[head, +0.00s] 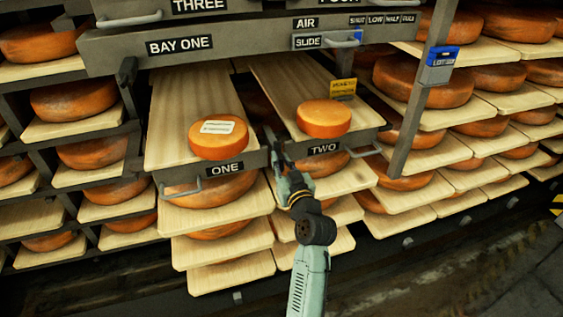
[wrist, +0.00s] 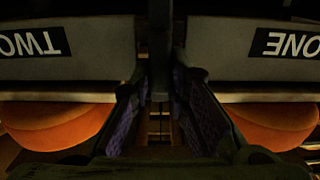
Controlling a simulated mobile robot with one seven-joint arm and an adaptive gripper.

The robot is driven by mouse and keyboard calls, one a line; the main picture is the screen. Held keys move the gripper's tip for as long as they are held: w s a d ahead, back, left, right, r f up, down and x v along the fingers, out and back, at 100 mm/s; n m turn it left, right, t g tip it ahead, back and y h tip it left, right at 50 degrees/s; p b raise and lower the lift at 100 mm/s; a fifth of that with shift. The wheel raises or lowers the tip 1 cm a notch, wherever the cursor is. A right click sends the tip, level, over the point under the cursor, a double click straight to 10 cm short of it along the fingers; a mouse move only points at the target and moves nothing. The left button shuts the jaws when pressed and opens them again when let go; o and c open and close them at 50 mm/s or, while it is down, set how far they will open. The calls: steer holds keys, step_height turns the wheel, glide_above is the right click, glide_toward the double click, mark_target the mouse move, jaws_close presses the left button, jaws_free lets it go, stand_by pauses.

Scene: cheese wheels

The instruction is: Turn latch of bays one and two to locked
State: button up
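The board labelled ONE (head: 180,110) and the board labelled TWO (head: 290,80) stick out side by side, each with an orange cheese wheel on top. My gripper (head: 277,150) is at the gap between their front ends. In the wrist view, which is upside down, the TWO front (wrist: 85,55) is on the left and the ONE front (wrist: 230,55) on the right. My gripper's fingers (wrist: 160,85) are apart there, with a dark upright bar (wrist: 160,40) between or just beyond them. I cannot tell whether this bar is a latch, nor its position.
The BAY ONE beam (head: 250,42) crosses above the boards. Metal handles (head: 182,188) jut from the board fronts. A post (head: 413,110) with a blue-topped box (head: 438,65) stands at right. Racks of cheese flank both sides. The floor in front (head: 450,270) looks clear.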

jaws_close()
steer(key=m, duration=0.2)
steer(key=m+p, duration=0.1)
steer(key=m, duration=0.1)
steer(key=shift+d+m, duration=0.2)
steer(key=shift+m, duration=0.1)
steer(key=m, duration=0.1)
steer(key=m+p, duration=0.1)
steer(key=m, duration=0.1)
steer(key=m+p, duration=0.1)
steer(key=shift+w+d+f, duration=0.1)
steer(key=shift+w+d, duration=0.05)
steer(key=shift+d, duration=0.1)
steer(key=m+p, duration=0.1)
steer(key=m, duration=0.1)
steer(key=m+p, duration=0.1)
steer(key=m, duration=0.2)
steer(key=shift+d+f+p, duration=0.1)
steer(key=shift+f+p, duration=0.1)
steer(key=shift+p, duration=0.2)
steer(key=shift+f+m+p, duration=0.2)
steer(key=shift+m+p, duration=0.4)
steer(key=shift+m, duration=0.5)
steer(key=shift+f+m+p, duration=0.15)
steer(key=shift+m+p, duration=0.4)
steer(key=shift+m, duration=0.55)
steer(key=o, duration=0.6)
jaws_free()
steer(key=shift+c, duration=0.2)
